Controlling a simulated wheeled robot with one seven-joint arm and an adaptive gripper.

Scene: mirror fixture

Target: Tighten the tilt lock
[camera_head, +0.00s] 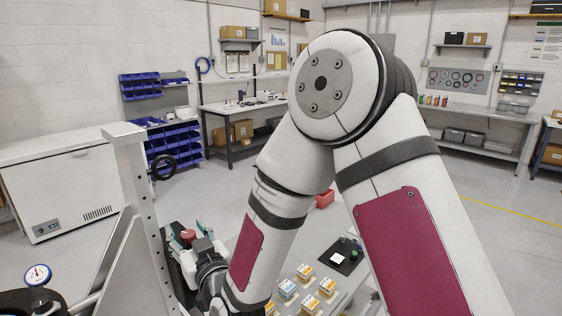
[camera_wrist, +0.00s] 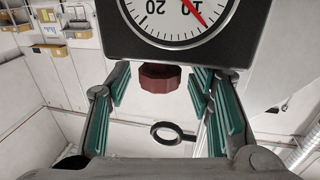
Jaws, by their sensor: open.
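A dark red faceted knob (camera_wrist: 160,78) shows in the wrist view, between the two teal-padded fingers of my gripper (camera_wrist: 158,92). The fingers are apart, with a gap on each side of the knob; I cannot tell how deep it sits between them. No label marks it as the tilt lock. In the head view the red knob (camera_head: 188,237) shows small by my gripper (camera_head: 191,240), low beside the grey metal fixture (camera_head: 128,185). My arm hides part of this area. A dial gauge (camera_wrist: 180,15) fills the top of the wrist view, cut off by the frame edge.
A black ring (camera_head: 162,167) sticks out from the fixture's upright; it also shows in the wrist view (camera_wrist: 172,133). Small boxes (camera_head: 305,271) and a black tray (camera_head: 341,258) lie on a surface right of my gripper. Another round gauge (camera_head: 38,275) is at lower left.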

